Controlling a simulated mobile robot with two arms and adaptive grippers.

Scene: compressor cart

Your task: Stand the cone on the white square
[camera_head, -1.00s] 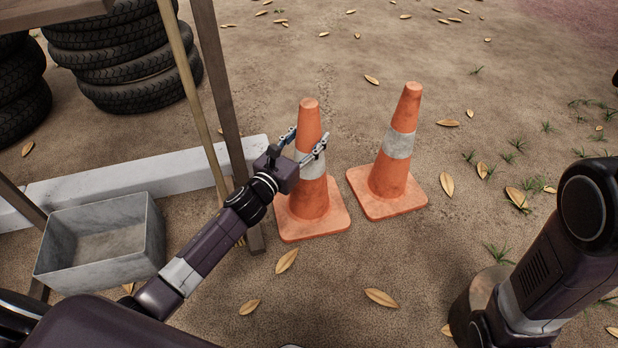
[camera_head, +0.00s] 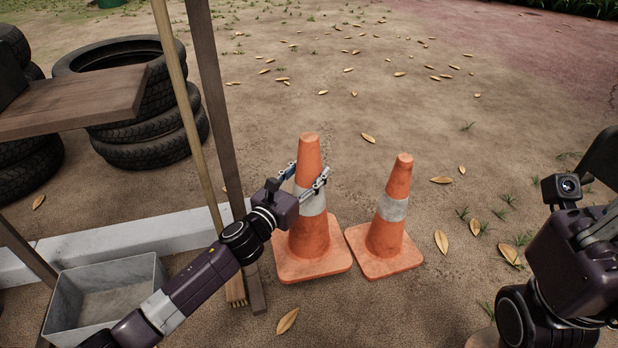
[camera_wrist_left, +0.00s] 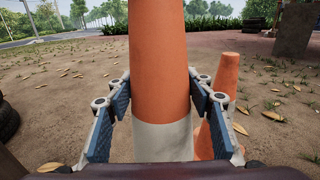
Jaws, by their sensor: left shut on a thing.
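An orange cone (camera_head: 309,240) with a pale band and square base stands upright in my left gripper (camera_head: 307,179). The gripper's fingers are shut around its upper part, at the top edge of the band. In the left wrist view, the cone (camera_wrist_left: 160,70) fills the middle between the left gripper's fingers (camera_wrist_left: 160,106). Its base seems a little off the ground. A second orange cone (camera_head: 385,240) stands on the ground just to its right, and partly behind it in the left wrist view (camera_wrist_left: 228,75). No white square shows. My right gripper's fingers are not seen.
A wooden post (camera_head: 215,90) and a broom (camera_head: 178,80) stand close left of the held cone. A grey metal bin (camera_head: 105,295), a pale beam (camera_head: 130,238) and stacked tyres (camera_head: 150,140) lie further left. Leaf-strewn ground beyond and right of the cones is open.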

